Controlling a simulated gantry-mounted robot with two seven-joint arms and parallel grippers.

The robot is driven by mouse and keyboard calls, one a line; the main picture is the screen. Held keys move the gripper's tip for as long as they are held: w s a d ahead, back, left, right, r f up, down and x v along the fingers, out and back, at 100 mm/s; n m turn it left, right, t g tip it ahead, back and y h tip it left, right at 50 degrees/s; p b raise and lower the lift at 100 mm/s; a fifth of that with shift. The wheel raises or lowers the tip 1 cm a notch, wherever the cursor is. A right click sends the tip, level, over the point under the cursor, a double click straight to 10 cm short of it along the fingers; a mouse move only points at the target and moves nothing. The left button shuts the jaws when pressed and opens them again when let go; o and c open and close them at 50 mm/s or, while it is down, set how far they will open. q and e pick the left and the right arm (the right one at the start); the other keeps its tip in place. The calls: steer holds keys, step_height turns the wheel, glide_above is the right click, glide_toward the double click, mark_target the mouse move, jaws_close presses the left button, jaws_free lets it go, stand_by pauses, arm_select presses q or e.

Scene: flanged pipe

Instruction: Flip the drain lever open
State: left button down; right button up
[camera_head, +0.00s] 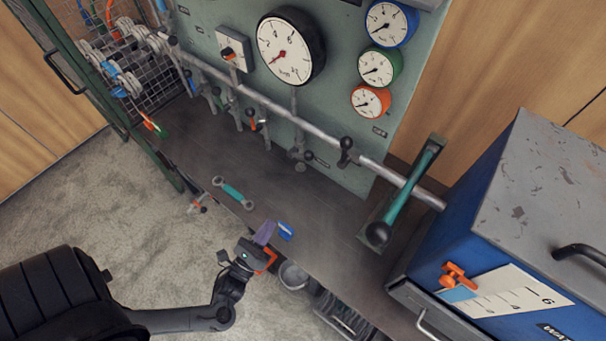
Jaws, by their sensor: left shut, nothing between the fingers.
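My left gripper (263,238) is in the lower middle of the head view, over the front edge of the bench. It is dark with an orange part, and it looks shut and empty. A pipe (290,117) runs across the panel, with several small valve levers on it, one with a red part (251,125) and one with a black ball knob (346,142). No label tells me which is the drain lever. A large teal lever (401,196) with a black ball end stands at the right. My left gripper is apart from all of these. My right gripper is out of view.
A teal wrench (233,192) and a small blue item (285,230) lie on the bench (325,235). A metal cup (293,276) is by its front edge. Gauges (291,46) fill the panel. A blue cabinet (520,220) blocks the right; a wire cage stands at left.

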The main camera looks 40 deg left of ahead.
arm_select(q)
steer(key=b+x, duration=0.2)
steer(key=x, duration=1.7)
steer(key=shift+w+r+b, duration=0.25)
steer(key=shift+b, duration=0.05)
